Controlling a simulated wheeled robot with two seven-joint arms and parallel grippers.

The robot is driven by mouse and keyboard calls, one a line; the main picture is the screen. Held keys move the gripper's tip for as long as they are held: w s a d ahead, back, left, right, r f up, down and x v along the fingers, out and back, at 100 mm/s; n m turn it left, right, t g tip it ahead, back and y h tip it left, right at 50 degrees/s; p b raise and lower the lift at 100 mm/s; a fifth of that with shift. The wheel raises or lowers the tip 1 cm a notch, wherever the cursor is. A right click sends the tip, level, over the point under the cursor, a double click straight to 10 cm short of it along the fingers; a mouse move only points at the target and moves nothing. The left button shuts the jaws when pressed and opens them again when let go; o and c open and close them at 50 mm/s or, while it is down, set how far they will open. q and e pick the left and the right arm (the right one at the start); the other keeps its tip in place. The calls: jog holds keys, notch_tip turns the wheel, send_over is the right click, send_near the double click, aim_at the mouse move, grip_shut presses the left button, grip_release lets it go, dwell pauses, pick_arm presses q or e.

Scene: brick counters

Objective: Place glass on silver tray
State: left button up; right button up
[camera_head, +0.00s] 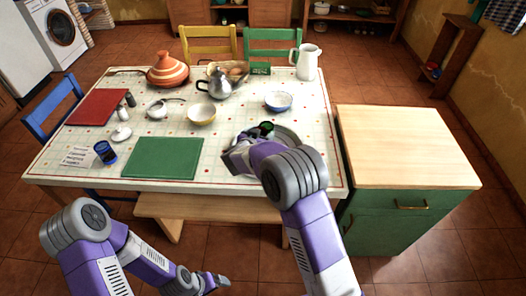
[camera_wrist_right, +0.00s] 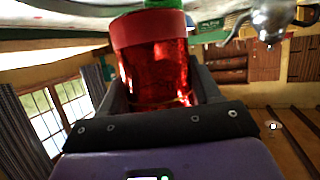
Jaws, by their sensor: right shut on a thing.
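A red glass (camera_wrist_right: 155,62) shows between the two fingers of my right gripper (camera_wrist_right: 160,92) in the right wrist view, and the gripper is shut on it. In the head view my right gripper (camera_head: 238,152) is over the right front of the table, at the silver tray (camera_head: 289,133). My right arm hides much of the tray. A small dark green round shape (camera_head: 265,128) shows just beyond the gripper. I cannot tell whether the glass touches the tray. My left gripper (camera_head: 218,282) is low at the front, away from the table; its jaw opening is unclear.
A wooden-topped cabinet (camera_head: 405,147) with a clear top stands right.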

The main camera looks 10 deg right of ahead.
notch_tip(320, 180, down, 7)
jog(key=b, duration=0.2)
jog(key=shift+f+b, duration=0.15)
jog(key=shift+b, duration=0.25)
jog(key=shift+f, duration=0.15)
jog(key=o, duration=1.2)
jog(key=shift+c, duration=0.2)
